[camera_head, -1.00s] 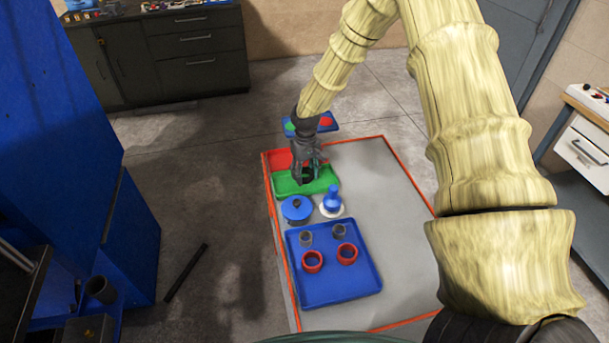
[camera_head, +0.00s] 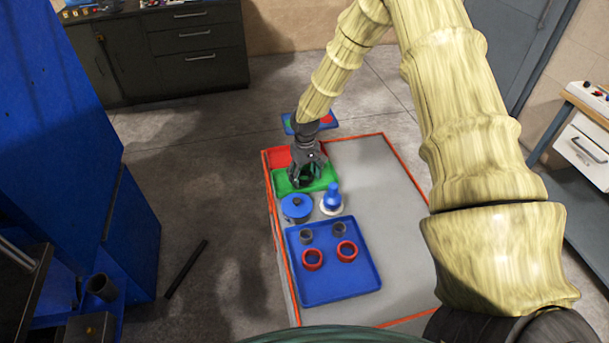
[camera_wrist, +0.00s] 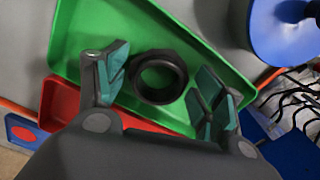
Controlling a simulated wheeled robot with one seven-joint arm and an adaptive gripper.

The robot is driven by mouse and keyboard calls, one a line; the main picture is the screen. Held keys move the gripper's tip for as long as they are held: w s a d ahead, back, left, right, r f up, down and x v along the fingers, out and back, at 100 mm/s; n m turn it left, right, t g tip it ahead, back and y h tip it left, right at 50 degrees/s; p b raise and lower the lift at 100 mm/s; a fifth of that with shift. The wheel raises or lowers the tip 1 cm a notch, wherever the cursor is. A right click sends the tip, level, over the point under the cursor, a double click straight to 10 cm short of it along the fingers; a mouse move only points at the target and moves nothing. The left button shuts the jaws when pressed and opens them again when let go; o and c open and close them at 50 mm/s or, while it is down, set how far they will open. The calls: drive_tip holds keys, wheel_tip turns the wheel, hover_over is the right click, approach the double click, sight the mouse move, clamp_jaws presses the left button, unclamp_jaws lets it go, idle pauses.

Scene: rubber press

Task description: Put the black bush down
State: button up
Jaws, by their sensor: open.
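The black bush (camera_wrist: 159,77) lies in the green tray (camera_wrist: 75,50), seen in the wrist view as a black ring between my open fingers. My gripper (camera_wrist: 160,85) is open, with a finger on each side of the bush and visible gaps to it. In the head view my gripper (camera_head: 308,178) is over the green tray (camera_head: 328,181), and its fingers mostly hide the bush. I cannot tell its exact height above the tray.
A red tray (camera_head: 275,158) adjoins the green one. Nearer are a round blue pot-like part (camera_head: 296,208), a blue part on a white disc (camera_head: 332,198), and a blue tray (camera_head: 334,283) with red rings and grey cups. The grey table top (camera_head: 385,210) is clear on the right.

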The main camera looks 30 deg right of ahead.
drive_tip(key=shift+r, duration=0.15)
wheel_tip(320, 180, up, 12)
drive_tip(key=b, duration=0.4)
drive_tip(key=shift+b, duration=0.35)
idle(0.7)
